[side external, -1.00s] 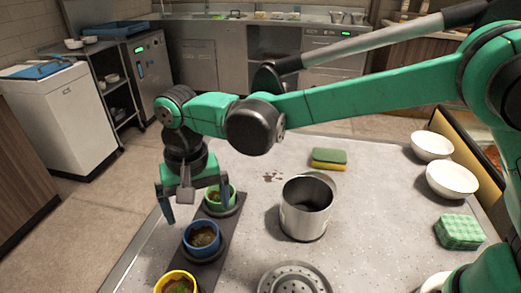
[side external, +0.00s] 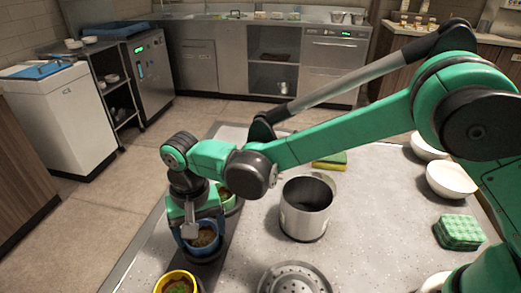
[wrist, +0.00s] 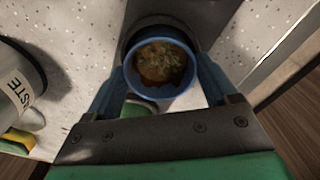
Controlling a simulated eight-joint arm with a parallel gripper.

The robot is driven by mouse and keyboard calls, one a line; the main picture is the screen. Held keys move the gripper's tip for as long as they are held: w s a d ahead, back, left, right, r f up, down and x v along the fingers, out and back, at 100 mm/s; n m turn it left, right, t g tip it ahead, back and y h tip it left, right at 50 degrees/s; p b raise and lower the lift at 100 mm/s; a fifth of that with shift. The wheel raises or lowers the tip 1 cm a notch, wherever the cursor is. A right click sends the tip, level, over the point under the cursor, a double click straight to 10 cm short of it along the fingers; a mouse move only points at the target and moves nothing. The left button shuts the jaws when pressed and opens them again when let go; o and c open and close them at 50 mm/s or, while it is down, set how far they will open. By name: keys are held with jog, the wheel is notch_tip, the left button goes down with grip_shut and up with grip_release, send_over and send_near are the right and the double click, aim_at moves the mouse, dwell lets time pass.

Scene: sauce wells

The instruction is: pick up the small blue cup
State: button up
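The small blue cup (side external: 203,249) stands upright on a dark strip in the side view and holds brownish sauce. In the wrist view the blue cup (wrist: 160,92) sits between my two fingers, near the top middle. My gripper (side external: 201,238) is lowered around the cup, one finger on each side. In the wrist view the fingers of my gripper (wrist: 160,75) appear pressed against the cup's sides. The cup's base is hidden in the wrist view.
A yellow cup (side external: 176,283) stands in front on the strip, and a green cup (side external: 229,200) behind, partly hidden by my gripper. A steel pot (side external: 306,212) stands to the right. White bowls (side external: 452,180) and a green sponge (side external: 460,231) lie farther right.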

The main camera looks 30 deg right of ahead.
aim_at(204, 243)
jog(key=shift+c, duration=1.1)
jog(key=shift+r, duration=0.1)
notch_tip(204, 243, up, 20)
